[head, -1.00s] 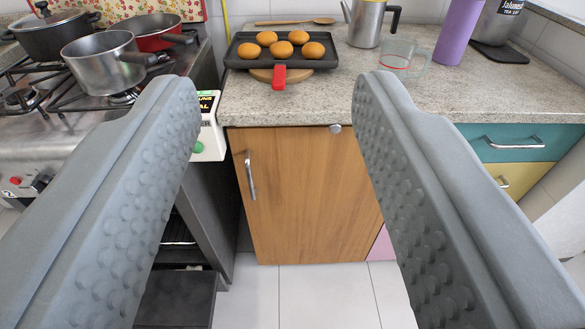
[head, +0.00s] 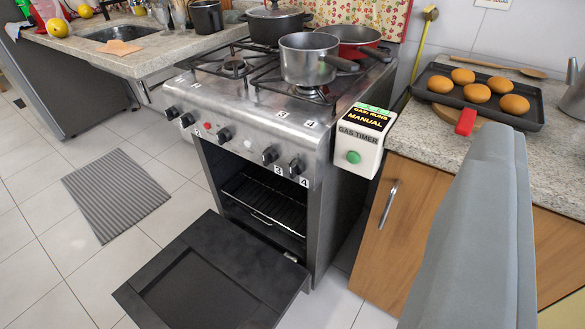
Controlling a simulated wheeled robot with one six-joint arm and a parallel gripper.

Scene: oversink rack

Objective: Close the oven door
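The oven door (head: 225,278) is black and hangs fully open, lying about level in front of the steel stove, low over the floor. The oven cavity (head: 262,198) is open above it, with a dark wire rack (head: 265,205) inside. The stove front (head: 245,130) carries several black knobs. One grey finger of my gripper (head: 480,235) fills the right side of the view, in front of the wooden cabinet and apart from the door. The other finger is out of the frame. No object shows against the visible finger.
A gas timer box (head: 358,140) juts from the stove's right corner. A pot (head: 308,58) and pans stand on the burners. A tray of buns (head: 478,95) sits on the right counter. A grey striped mat (head: 116,193) lies on the tiled floor, which is otherwise clear at left.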

